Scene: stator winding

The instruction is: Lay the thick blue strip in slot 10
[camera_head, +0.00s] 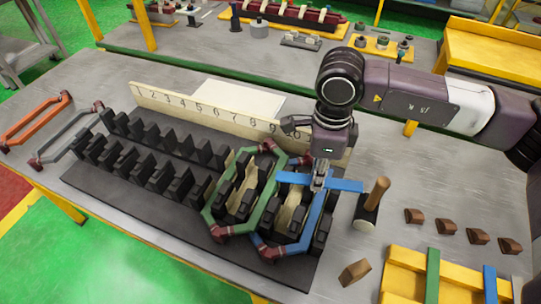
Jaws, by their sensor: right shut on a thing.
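My right gripper (320,184) is over the right end of the stator model, pointing down and shut on a blue strip (347,185). The strip lies crosswise in the jaws and sticks out on both sides. It is above or at the rightmost slots; I cannot tell whether it touches them. A blue coil (318,219) sits in the right slots below, beside a green coil (214,196). The slot number board (180,103) stands behind the black slotted base (110,188); the gripper hides part of its right end. My left gripper is out of view.
A mallet (369,208) stands just right of the strip. Several brown wedges (447,228) lie farther right. A yellow rack (405,284) at lower right holds a green strip (432,275) and another blue strip (490,284). Orange (35,118) and grey (66,138) coils lie left.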

